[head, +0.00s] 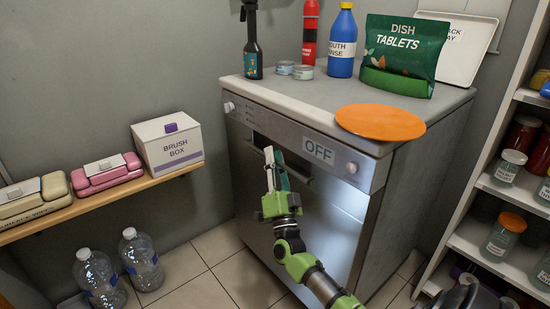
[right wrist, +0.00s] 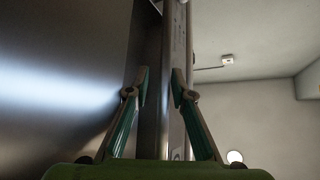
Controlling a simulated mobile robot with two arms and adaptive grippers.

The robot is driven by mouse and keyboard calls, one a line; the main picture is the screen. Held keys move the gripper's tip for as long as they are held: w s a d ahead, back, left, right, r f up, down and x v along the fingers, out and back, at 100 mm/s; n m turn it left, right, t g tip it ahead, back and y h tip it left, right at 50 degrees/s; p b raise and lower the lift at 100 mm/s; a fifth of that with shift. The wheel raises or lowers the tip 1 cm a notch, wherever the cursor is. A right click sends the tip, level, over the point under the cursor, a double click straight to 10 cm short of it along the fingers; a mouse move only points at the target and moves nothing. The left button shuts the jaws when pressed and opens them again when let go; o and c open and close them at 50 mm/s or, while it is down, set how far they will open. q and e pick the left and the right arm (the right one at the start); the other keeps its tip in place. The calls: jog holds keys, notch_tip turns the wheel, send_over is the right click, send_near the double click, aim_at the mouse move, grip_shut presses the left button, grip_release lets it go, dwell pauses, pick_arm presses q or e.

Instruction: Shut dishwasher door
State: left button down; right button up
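The dishwasher (head: 345,230) stands against the wall, with a steel front and a control panel (head: 250,116) marked OFF. Its door is upright and looks nearly flush; I cannot tell if a small gap is left. A dark handle recess runs below the panel. My right gripper (head: 275,158) is in front of this recess, pointing up, and hides part of it. In the right wrist view its fingers (right wrist: 160,87) are apart, with the steel door surface (right wrist: 60,80) to the left. I cannot tell whether they touch the door. My left gripper is out of view.
Bottles, small tins, a dish tablets bag (head: 404,50) and an orange disc (head: 380,122) stand on the dishwasher top. A wooden shelf (head: 100,205) with a brush box is left, above two water bottles (head: 140,258). A jar shelf (head: 480,245) is right.

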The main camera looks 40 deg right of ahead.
jog(key=v, duration=1.2)
jog(key=shift+d, duration=0.1)
